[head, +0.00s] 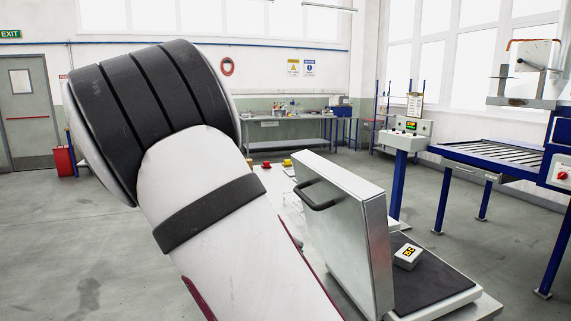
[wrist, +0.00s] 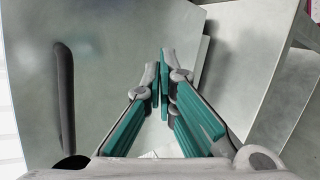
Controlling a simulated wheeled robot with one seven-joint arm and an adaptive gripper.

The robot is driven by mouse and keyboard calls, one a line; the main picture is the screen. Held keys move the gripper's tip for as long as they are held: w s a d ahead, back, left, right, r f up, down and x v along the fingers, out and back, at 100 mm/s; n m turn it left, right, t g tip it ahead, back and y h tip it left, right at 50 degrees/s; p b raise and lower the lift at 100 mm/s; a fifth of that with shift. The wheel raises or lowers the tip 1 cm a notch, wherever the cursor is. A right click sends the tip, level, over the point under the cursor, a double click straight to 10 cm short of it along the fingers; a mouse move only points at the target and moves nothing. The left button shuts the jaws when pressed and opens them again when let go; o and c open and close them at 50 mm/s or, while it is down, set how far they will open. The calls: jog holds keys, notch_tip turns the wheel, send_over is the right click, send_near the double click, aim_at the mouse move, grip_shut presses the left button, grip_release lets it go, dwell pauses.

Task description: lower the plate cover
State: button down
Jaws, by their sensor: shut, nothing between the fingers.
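The plate cover (head: 343,240) is a silver metal panel standing raised, almost upright and slightly tilted, over the right part of the bench in the head view. Its black bar handle (head: 318,196) is on the left face, near the top. In the wrist view a grey panel, which looks like the cover (wrist: 105,45), fills the left and middle, with the dark handle (wrist: 65,100) at left. My gripper (wrist: 163,72), with teal finger pads, is shut and empty, to the right of the handle and apart from it. I cannot tell whether the fingertips touch the panel. The head view does not show my gripper.
A dark plate (head: 443,283) lies right of the cover, with a small white box (head: 408,256) with a yellow label on it. A control post (head: 404,140) and roller conveyor (head: 485,155) stand at right. Floor at left is clear.

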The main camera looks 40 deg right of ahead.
aim_at(314, 173)
jog(key=w+a+r+t+h+p, duration=0.1)
jog(key=w+a+r+h+p, duration=0.45)
jog(key=w+r+h, duration=0.3)
jog(key=p+x, duration=0.3)
jog(key=x, duration=1)
jog(key=shift+d+r, duration=0.1)
jog(key=shift+d, duration=0.1)
